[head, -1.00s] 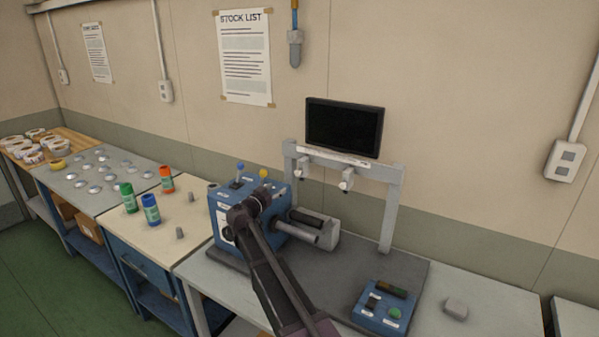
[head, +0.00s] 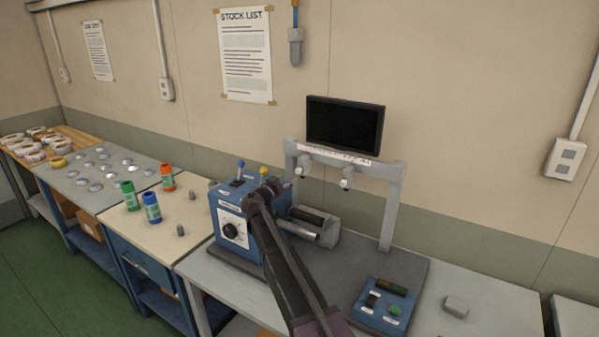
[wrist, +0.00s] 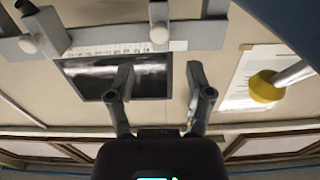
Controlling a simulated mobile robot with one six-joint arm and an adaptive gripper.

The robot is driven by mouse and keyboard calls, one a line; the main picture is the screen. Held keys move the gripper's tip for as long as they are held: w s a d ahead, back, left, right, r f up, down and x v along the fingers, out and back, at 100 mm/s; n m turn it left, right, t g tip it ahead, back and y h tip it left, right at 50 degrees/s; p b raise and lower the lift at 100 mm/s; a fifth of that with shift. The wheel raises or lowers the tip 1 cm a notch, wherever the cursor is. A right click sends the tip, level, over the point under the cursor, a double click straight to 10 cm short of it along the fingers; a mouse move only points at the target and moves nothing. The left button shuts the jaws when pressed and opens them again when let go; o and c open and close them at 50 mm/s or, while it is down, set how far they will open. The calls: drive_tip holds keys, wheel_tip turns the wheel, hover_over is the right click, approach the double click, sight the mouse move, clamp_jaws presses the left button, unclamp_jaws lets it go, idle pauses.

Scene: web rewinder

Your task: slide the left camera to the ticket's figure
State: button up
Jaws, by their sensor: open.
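The left camera (head: 303,171) hangs from the crossbar (head: 376,168) of a grey frame, with the right camera (head: 346,181) beside it. A pale marked strip (head: 335,157) runs along the bar; its figures are unreadable. The wrist view looks upside down: the left camera (wrist: 159,22) is at top centre, and the right camera (wrist: 42,32) is at top left. My gripper (wrist: 160,80) is open and empty, its fingers apart below the left camera in that picture, not visibly touching it. In the head view my arm hides the fingers. I cannot make out a ticket.
A yellow-knobbed lever (head: 263,172) and a blue-knobbed lever (head: 240,166) rise from the blue machine box (head: 226,214); the yellow knob (wrist: 264,87) is right of my fingers in the wrist view. A dark monitor (head: 345,126) stands above the bar.

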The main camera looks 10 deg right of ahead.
sight(297, 171)
drive_tip(key=x, duration=0.8)
clamp_jaws()
